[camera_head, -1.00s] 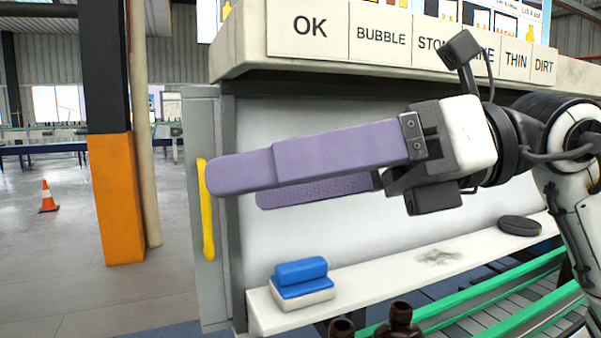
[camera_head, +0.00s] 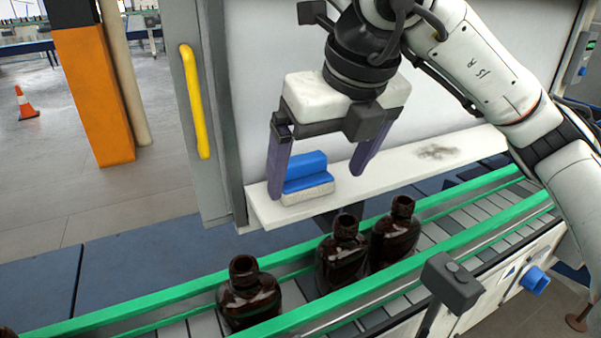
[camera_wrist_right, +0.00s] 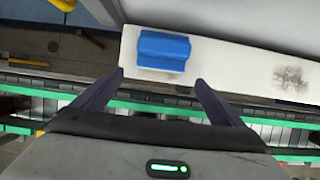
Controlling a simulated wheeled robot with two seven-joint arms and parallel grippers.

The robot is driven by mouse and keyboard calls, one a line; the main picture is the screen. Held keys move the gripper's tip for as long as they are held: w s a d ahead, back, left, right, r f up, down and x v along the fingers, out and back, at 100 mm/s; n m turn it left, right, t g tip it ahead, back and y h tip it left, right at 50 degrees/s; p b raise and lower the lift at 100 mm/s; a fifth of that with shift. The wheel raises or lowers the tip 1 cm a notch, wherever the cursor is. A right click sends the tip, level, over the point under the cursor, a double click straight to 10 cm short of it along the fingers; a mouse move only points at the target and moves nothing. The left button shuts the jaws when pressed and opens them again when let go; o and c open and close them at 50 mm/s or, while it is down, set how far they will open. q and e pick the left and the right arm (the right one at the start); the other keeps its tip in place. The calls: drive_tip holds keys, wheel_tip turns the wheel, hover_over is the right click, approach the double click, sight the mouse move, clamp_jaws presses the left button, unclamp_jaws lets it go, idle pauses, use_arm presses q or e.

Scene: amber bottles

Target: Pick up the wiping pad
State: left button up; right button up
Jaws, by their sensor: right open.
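The wiping pad (camera_head: 307,180) has a blue grip on top and a white base. It sits on the white ledge (camera_head: 385,175) near its left end, and in the right wrist view the pad (camera_wrist_right: 163,51) lies beyond the fingertips. My right gripper (camera_head: 317,185) is open and points down, with purple fingers. In the head view its left finger overlaps the pad's left edge and its right finger is well to the right. In the right wrist view the gripper (camera_wrist_right: 158,78) has nothing between its fingers. My left gripper is not in view.
Dark amber bottles (camera_head: 249,294) stand on the green-railed conveyor (camera_head: 440,238) in front of the ledge. A dark smudge (camera_head: 437,152) marks the ledge to the right. A yellow handle (camera_head: 194,102) is on the panel at left. An orange cone (camera_head: 25,104) stands on the far floor.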

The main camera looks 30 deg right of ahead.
sight(303, 159)
drive_tip(key=shift+w, duration=1.05)
drive_tip(key=w+p, duration=0.1)
drive_tip(key=w, duration=0.1)
drive_tip(key=shift+w+d+r, duration=0.1)
drive_tip(key=shift+w, duration=0.25)
drive_tip(key=p+x, duration=0.1)
drive_tip(key=x, duration=0.1)
drive_tip(key=shift+w+f, duration=0.15)
drive_tip(key=shift+f, duration=0.05)
drive_tip(key=shift+w+d+f, duration=0.1)
drive_tip(key=shift+f, duration=0.25)
drive_tip(key=c, duration=1.2)
drive_tip(key=shift+c, duration=0.3)
drive_tip(key=shift+r, duration=0.15)
